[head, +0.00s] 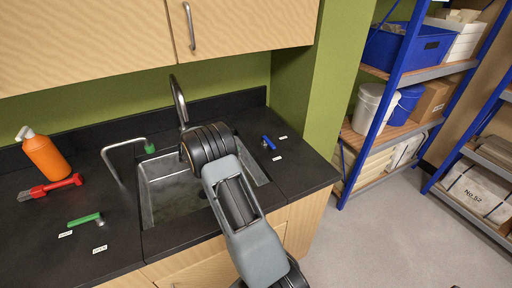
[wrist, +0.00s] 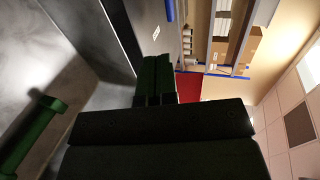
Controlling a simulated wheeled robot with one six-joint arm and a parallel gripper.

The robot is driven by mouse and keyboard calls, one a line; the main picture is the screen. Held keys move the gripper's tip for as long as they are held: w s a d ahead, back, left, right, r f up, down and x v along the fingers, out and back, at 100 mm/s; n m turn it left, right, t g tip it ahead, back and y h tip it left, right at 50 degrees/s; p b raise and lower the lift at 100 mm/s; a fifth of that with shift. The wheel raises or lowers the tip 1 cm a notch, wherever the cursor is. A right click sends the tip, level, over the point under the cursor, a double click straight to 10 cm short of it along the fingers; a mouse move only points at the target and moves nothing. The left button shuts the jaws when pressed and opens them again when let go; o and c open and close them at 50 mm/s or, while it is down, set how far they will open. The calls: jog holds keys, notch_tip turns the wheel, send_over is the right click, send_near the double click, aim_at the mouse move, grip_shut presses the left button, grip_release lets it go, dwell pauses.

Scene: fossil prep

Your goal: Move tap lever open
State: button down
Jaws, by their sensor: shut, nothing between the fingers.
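A green lever (head: 84,218) lies on the dark counter left of the sink, with two small white labels (head: 100,249) in front of it. A blue lever (head: 268,142) is on the counter right of the sink, also with labels (head: 283,137). The frames do not show which is the tap lever. My gripper (wrist: 155,82) is shut and empty in the wrist view; in the head view my arm hides it over the sink. A blue part (wrist: 169,10) and a white label (wrist: 156,33) show beyond the fingertips, apart from them.
A thin spout with a green tip (head: 149,147) and a tall curved faucet (head: 178,98) stand by the steel sink (head: 147,198). A green part (wrist: 30,135) is close at lower left in the wrist view.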

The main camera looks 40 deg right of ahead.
aim_at(269, 145)
jog(key=p+x, duration=0.1)
jog(key=x, duration=0.7)
jog(key=p+x, duration=0.1)
jog(key=x, duration=0.3)
jog(key=shift+r+p, duration=0.3)
jog(key=shift+r, duration=0.1)
jog(key=shift+x, duration=0.95)
jog(key=shift+r+t, duration=0.2)
jog(key=shift+t, duration=0.1)
